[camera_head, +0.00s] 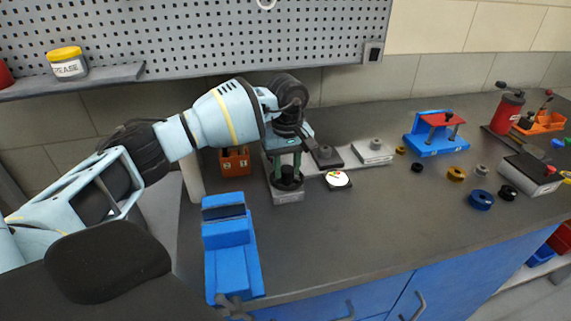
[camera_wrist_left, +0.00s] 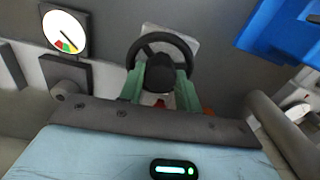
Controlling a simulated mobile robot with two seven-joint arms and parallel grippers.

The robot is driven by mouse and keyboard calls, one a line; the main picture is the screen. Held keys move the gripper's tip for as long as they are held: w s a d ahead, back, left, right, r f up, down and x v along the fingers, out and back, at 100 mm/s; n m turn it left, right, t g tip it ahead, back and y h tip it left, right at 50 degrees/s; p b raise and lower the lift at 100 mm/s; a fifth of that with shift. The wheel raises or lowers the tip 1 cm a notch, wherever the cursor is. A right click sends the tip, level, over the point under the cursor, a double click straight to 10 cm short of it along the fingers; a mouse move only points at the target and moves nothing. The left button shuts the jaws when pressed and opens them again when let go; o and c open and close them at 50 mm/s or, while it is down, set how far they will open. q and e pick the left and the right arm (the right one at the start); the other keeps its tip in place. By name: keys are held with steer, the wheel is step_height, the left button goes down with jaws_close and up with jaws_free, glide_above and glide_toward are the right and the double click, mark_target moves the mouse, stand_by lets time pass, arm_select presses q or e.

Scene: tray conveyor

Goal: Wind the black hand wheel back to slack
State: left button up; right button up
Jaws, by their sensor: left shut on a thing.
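The black hand wheel (camera_head: 288,182) sits on a light grey block (camera_head: 288,196) on the bench. In the left wrist view, the wheel (camera_wrist_left: 187,46) shows as a black ring with spokes and a thick round hub. My left gripper (camera_head: 286,163) points down from above, its green fingers shut on the wheel's hub. The same fingers (camera_wrist_left: 160,88) lie on both sides of the hub in the left wrist view. A white dial gauge (camera_head: 338,178) with a coloured sector stands right of the wheel; its dark needle shows in the left wrist view (camera_wrist_left: 65,32). My right gripper is not in view.
A blue vise (camera_head: 230,250) stands at the front left of the wheel, an orange box (camera_head: 234,161) behind it. Grey blocks (camera_head: 374,152) and a blue fixture with a red top (camera_head: 436,135) stand to the right. The front middle bench is clear.

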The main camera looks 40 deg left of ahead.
arm_select(q)
steer(key=shift+r+n, duration=0.1)
steer(key=shift+n, duration=0.8)
steer(key=n+p, duration=0.1)
steer(key=n, duration=0.1)
steer(key=shift+n, duration=0.4)
steer(key=n+p, duration=0.1)
steer(key=n, duration=0.2)
steer(key=shift+n, duration=0.4)
steer(key=n+p, duration=0.1)
steer(key=n, duration=0.3)
steer(key=n+p, duration=0.2)
steer(key=n, duration=0.3)
steer(key=shift+n, duration=0.4)
steer(key=n, duration=0.3)
steer(key=shift+p, duration=0.35)
steer(key=shift+n, duration=1.4)
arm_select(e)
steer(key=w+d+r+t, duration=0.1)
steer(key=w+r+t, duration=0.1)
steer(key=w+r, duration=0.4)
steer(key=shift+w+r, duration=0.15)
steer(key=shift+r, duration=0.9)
arm_select(q)
steer(key=shift+n, duration=0.3)
